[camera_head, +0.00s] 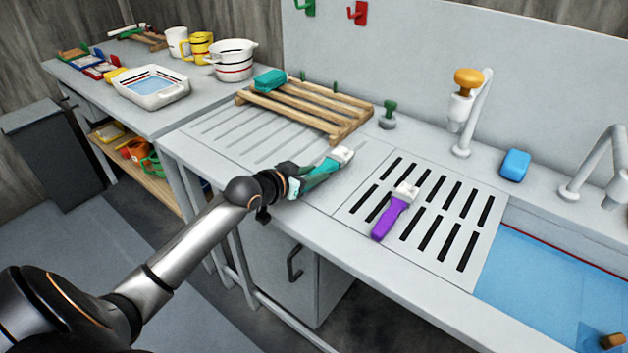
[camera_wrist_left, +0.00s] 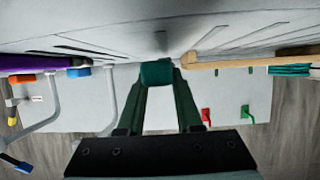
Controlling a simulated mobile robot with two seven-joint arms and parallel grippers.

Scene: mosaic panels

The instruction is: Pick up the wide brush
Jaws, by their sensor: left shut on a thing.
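A teal-handled brush (camera_head: 322,171) with a pale wide head lies low over the grey counter, its head pointing to the back right. My left gripper (camera_head: 303,180) is shut on its handle. In the left wrist view the handle (camera_wrist_left: 157,72) is between the two dark green fingers of the gripper (camera_wrist_left: 158,84). Whether the brush touches the counter I cannot tell. A second brush with a purple handle (camera_head: 391,217) and a pale head lies on the slotted drain grate, apart from the gripper. My right gripper is in neither view.
A wooden rack (camera_head: 309,106) with a teal block on it stands behind the brush. The slotted grate (camera_head: 478,212) and a blue-water basin (camera_head: 540,275) lie to the right, with taps (camera_head: 478,112) behind. A white tray (camera_head: 152,88) and bowls stand at the left.

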